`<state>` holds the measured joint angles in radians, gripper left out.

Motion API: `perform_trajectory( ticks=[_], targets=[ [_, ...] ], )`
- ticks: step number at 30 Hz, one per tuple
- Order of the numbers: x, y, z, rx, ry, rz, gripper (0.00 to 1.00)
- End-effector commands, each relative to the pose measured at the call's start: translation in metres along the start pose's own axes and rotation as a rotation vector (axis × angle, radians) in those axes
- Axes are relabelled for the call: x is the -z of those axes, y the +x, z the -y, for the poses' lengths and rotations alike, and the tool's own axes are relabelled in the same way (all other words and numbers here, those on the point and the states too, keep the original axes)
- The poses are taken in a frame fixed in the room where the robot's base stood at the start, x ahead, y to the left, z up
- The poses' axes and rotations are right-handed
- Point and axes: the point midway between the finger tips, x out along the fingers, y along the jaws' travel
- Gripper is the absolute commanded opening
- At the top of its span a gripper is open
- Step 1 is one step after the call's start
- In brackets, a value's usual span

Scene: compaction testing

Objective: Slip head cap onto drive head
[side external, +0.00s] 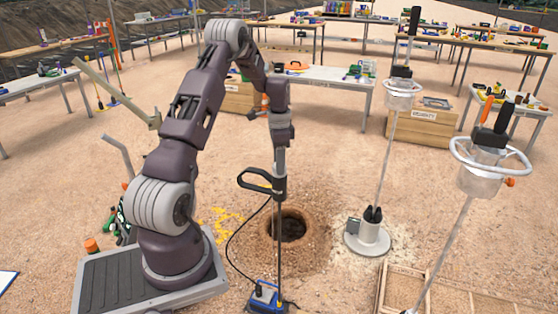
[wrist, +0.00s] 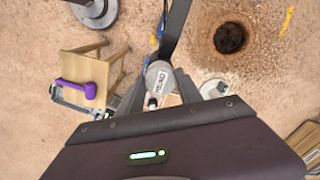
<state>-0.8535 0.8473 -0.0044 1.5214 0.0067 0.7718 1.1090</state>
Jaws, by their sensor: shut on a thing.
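In the side external view, my gripper (side external: 279,168) points down at mid-picture, beside the hole in the ground. It is shut on a slim upright tool with a black looped handle (side external: 255,181), whose thin rod reaches down toward a blue device on the ground. In the wrist view, a grey rounded part with lettering (wrist: 158,77) shows at my gripper (wrist: 160,100), with a dark bar running up from it. I cannot tell for certain which part is the head cap or the drive head. The contact between my fingers and the tool is too small to make out.
The hole (side external: 290,226) lies just right of the rod. A blue device (side external: 265,298) with a black cable sits in front. Two tall ringed rods (side external: 402,92) (side external: 490,163) stand at the right. A purple hammer (wrist: 85,88) lies on a wooden stand (wrist: 113,68). Tables (side external: 325,76) stand behind.

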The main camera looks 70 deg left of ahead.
Motion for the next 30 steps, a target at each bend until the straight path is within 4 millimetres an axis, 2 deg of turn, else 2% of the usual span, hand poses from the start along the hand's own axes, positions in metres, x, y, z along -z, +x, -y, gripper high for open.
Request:
perform_trajectory(
  ticks=[7,8,10,12,21,30],
  targets=[
    [0.000,0.005,0.000,0.000,0.000,0.000,0.00],
    [0.000,0.006,0.000,0.000,0.000,0.000,0.44],
    [0.000,0.005,0.000,0.001,0.000,0.000,0.58],
    [0.000,0.005,0.000,0.001,0.000,0.000,0.67],
    [0.000,0.003,0.000,0.001,0.000,-0.001,0.67],
    [0.000,-0.035,0.001,0.002,0.000,-0.001,0.67]
  ],
)
